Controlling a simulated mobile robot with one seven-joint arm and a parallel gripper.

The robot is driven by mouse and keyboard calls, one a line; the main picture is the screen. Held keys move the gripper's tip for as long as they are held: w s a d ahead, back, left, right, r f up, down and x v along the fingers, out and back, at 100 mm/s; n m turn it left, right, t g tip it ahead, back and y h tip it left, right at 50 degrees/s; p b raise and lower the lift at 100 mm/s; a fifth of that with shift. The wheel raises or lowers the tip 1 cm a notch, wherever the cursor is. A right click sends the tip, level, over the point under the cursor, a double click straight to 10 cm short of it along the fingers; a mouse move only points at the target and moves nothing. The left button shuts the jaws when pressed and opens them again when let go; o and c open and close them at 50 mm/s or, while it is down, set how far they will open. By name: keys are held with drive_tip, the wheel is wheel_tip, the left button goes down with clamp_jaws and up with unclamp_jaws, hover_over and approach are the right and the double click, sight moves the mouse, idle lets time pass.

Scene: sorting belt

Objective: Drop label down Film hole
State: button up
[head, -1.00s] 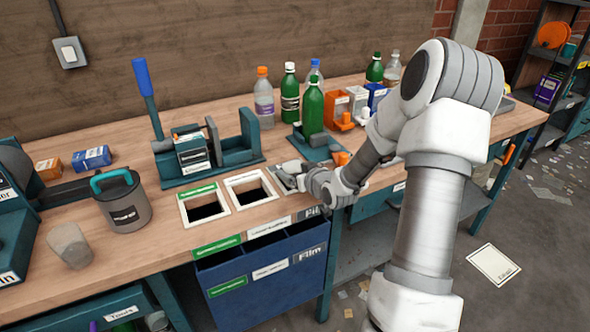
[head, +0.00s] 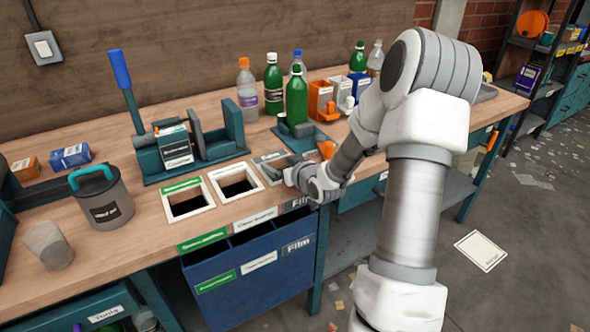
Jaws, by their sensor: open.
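My gripper (head: 279,167) is low over the bench, at the Film hole, right of two white-framed holes. The Film hole is mostly covered by the gripper and wrist; part of a pale grey frame (head: 262,157) shows beside the fingers. A dark "Film" sign (head: 298,203) is on the bench edge below it. The jaws are open. I cannot make out a loose label between or under the fingers; anything there is hidden or too small to tell.
The green-signed hole (head: 183,215) and the white-signed hole (head: 236,187) lie to the left. A blue divided bin (head: 245,285) hangs below. A teal press (head: 180,152) and a green bottle (head: 297,100) stand behind. A grey pot (head: 103,204) is at left.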

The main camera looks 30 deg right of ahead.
drive_tip(key=p+v, duration=1)
drive_tip(key=v, duration=0.7)
drive_tip(key=shift+s+p, duration=0.15)
drive_tip(key=shift+p, duration=0.25)
drive_tip(key=shift+r, duration=0.1)
